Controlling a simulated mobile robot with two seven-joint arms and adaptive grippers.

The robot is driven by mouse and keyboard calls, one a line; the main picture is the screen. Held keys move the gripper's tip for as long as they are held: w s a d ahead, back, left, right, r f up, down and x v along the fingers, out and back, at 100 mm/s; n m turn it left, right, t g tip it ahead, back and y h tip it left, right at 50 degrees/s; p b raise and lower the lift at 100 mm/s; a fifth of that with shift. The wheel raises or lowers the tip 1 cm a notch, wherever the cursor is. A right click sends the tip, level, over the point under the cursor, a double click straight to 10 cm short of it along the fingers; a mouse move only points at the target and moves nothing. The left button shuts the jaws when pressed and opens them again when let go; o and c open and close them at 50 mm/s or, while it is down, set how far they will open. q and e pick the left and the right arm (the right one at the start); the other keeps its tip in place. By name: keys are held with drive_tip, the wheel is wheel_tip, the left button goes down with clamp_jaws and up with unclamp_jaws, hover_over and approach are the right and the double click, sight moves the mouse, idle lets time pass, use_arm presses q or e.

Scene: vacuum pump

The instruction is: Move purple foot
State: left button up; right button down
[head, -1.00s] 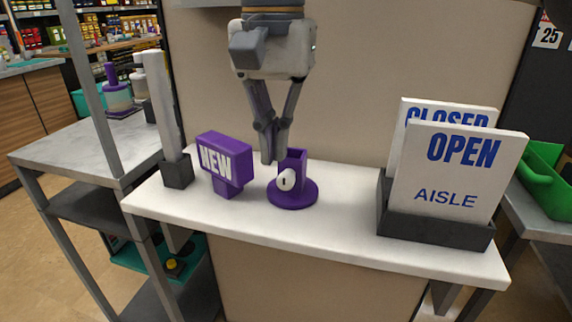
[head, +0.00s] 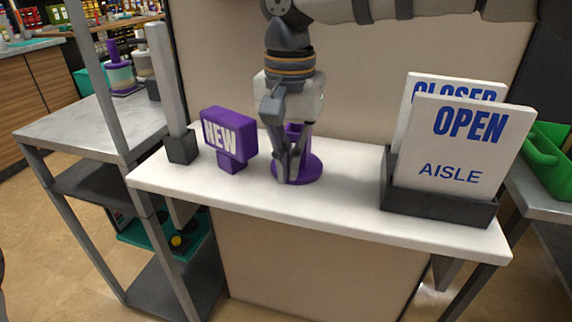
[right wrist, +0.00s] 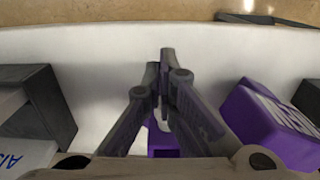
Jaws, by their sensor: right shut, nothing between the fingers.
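The purple foot (head: 312,170), a round base with an upright purple bracket, stands on the white shelf. It is partly hidden behind my right gripper (head: 292,178). In the head view the fingertips overlap the left part of its base; I cannot tell whether they touch it. In the right wrist view my right gripper (right wrist: 166,55) has its fingers together with nothing held between them, and a bit of purple (right wrist: 163,151), probably the foot, shows below and between the fingers. My left gripper is not in view.
A purple NEW sign (head: 228,134) stands close left of the foot, with a white post in a dark base (head: 180,147) beyond it. A dark holder (head: 437,205) with OPEN and CLOSED signs is at right. The shelf between foot and holder is clear.

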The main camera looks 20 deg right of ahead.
drive_tip(key=w+d, duration=0.1)
drive_tip(key=w, duration=0.1)
drive_tip(key=w+d, duration=0.1)
drive_tip(key=w, duration=0.1)
drive_tip(key=w+d+b, duration=0.1)
drive_tip(key=w, duration=0.1)
drive_tip(key=shift+d+f, duration=0.3)
drive_tip(key=shift+d, duration=0.1)
drive_tip(key=shift+w+d+r, duration=0.25)
drive_tip(key=shift+w+d, duration=0.05)
drive_tip(key=shift+w, duration=0.05)
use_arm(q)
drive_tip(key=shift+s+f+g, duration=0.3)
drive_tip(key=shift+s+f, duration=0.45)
use_arm(e)
drive_tip(key=shift+s+r, duration=0.1)
